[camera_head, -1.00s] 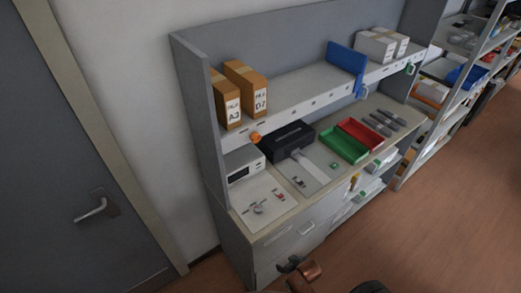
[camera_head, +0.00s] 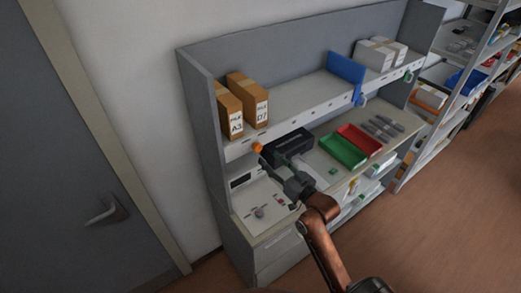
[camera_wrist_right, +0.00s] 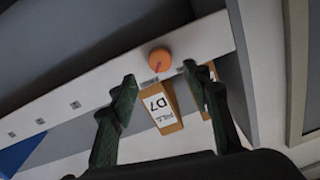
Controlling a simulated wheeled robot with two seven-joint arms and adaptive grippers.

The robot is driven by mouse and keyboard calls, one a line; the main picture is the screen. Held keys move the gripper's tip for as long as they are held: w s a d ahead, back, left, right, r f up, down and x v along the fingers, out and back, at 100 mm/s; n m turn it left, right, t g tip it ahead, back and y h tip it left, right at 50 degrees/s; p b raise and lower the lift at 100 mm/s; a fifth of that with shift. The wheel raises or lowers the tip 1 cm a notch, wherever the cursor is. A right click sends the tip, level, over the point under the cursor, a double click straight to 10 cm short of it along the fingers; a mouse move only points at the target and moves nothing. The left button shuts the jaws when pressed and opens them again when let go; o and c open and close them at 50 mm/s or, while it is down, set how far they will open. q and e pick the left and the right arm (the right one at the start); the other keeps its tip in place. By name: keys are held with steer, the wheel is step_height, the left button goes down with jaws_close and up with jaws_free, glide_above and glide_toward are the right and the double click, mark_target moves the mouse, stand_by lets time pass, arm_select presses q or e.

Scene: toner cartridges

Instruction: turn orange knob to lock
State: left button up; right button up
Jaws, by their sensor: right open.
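The orange knob (camera_head: 257,147) sits on the front edge of the upper shelf at its left end, below the brown boxes. In the right wrist view the round knob (camera_wrist_right: 160,59) shows face-on, with a small reddish mark on its lower part. My right gripper (camera_head: 265,156) is raised just below and beside the knob in the head view. In the wrist view the right gripper (camera_wrist_right: 158,75) has its two dark green fingers spread, with the knob between and beyond their tips. It looks empty and apart from the knob. My left gripper is not in view.
Brown boxes (camera_head: 249,99) stand on the shelf above the knob. A black device (camera_head: 290,143), a green bin (camera_head: 342,152) and a red bin (camera_head: 360,139) are on the worktop. The grey side panel (camera_head: 199,125) closes the left end. Floor in front is free.

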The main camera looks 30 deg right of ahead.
mark_target(259, 149)
steer(key=w, duration=0.2)
steer(key=w+p, duration=0.1)
steer(key=w, duration=0.4)
steer(key=shift+a+f+p, duration=0.1)
steer(key=shift+a+p, duration=0.25)
steer(key=shift+c, duration=0.4)
steer(key=c, duration=1.1)
